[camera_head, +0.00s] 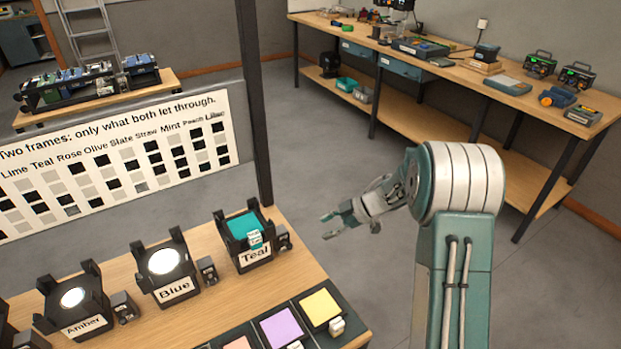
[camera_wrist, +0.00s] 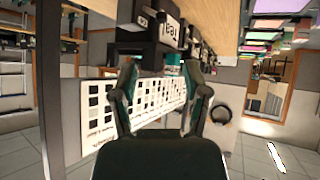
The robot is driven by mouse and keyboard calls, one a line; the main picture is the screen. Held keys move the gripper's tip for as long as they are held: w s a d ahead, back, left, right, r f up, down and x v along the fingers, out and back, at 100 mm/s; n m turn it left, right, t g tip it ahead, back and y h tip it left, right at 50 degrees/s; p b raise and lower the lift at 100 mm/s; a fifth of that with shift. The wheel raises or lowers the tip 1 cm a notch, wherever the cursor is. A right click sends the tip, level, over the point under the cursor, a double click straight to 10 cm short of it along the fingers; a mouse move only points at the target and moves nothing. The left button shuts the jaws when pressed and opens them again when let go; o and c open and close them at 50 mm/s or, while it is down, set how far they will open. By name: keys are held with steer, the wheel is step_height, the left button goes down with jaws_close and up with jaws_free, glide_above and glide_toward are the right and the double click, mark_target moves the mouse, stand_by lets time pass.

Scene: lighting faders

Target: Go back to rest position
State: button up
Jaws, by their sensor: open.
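My gripper (camera_head: 345,218) is in the middle of the head view, held in the air to the right of the near wooden table (camera_head: 215,262). Its fingers are apart and nothing is between them. In the wrist view my gripper (camera_wrist: 160,95) also shows open and empty, and that picture is turned on its side or over. The closest frame on the table is the black one labelled Teal (camera_head: 254,258), with a teal sheet in it. The gripper is apart from it.
Black frames labelled Blue (camera_head: 176,288) and Amber (camera_head: 84,326) stand along the table. Colour tiles, including a yellow one (camera_head: 320,309), lie at the front. A dark post (camera_head: 252,110) rises behind Teal. A long workbench (camera_head: 470,80) stands at the back right. Open grey floor lies between.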

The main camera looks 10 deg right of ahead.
steer(key=shift+r, duration=0.1)
steer(key=w+d+r+m+t+h, duration=0.1)
steer(key=w+r+m+t+h, duration=0.35)
steer(key=r+t, duration=0.65)
steer(key=s+d+r+m+h, duration=0.2)
steer(key=r+h, duration=0.1)
steer(key=r, duration=0.3)
steer(key=s+d+r+m+h, duration=0.2)
steer(key=d+r+m, duration=0.1)
steer(key=r, duration=0.3)
steer(key=s+d+r+m+g+h, duration=0.2)
steer(key=s+m+g+h, duration=0.3)
steer(key=s, duration=1)
steer(key=s+a+f+m+g+y, duration=0.1)
steer(key=s+a+f+y, duration=0.1)
steer(key=s, duration=0.6)
steer(key=s+a+f+m+g+y, duration=0.1)
steer(key=s+a+f+m+y, duration=0.1)
steer(key=s, duration=0.5)
steer(key=shift+s+a+f, duration=0.4)
steer(key=shift+a+f, duration=0.05)
steer(key=shift+a, duration=0.75)
